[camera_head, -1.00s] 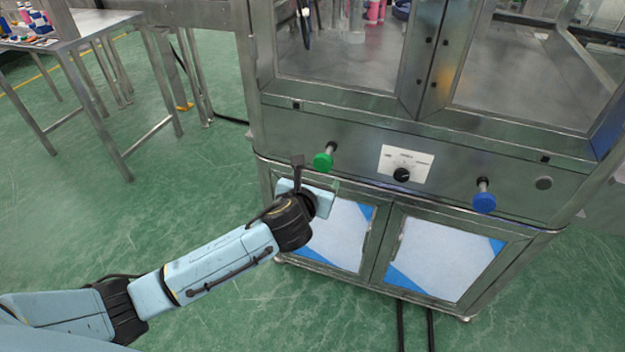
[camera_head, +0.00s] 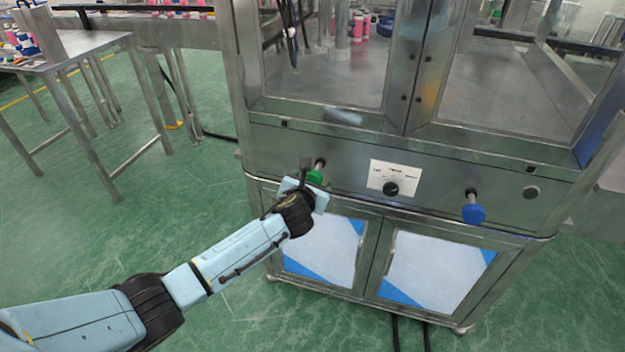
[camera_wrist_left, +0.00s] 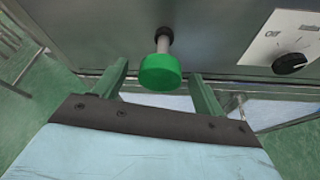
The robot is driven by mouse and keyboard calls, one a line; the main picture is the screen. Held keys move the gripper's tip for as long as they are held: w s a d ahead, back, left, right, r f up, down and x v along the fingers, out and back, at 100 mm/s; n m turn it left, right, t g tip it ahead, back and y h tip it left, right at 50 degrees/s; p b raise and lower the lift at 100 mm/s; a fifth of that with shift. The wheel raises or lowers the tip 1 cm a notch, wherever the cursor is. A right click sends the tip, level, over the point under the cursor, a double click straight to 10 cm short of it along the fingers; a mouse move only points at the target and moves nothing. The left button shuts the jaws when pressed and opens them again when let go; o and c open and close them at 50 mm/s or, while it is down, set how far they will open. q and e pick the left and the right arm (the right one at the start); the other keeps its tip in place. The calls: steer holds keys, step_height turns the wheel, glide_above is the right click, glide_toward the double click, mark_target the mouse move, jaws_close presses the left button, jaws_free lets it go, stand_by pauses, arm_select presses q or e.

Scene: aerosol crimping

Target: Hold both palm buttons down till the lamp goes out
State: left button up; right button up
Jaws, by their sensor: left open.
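The green palm button (camera_head: 315,177) sticks out of the machine's front panel on a short metal stem. The blue palm button (camera_head: 473,213) sticks out farther right on the same panel, with nothing near it. My left gripper (camera_head: 309,181) is at the green button and partly covers it in the head view. In the left wrist view the open fingers stand to either side of the green button (camera_wrist_left: 160,73), with the button between and just beyond them; whether they touch it I cannot tell. No lit lamp can be made out. My right gripper is not in view.
A white label with a black rotary knob (camera_head: 391,189) sits between the buttons. A dark round fitting (camera_head: 530,192) is at the panel's right. Cabinet doors (camera_head: 437,265) are below. A metal table (camera_head: 75,55) stands at the left, with open green floor between.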

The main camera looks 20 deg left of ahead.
arm_select(q)
steer(key=shift+x, duration=0.9)
steer(key=c, duration=1.1)
steer(key=shift+o, duration=0.2)
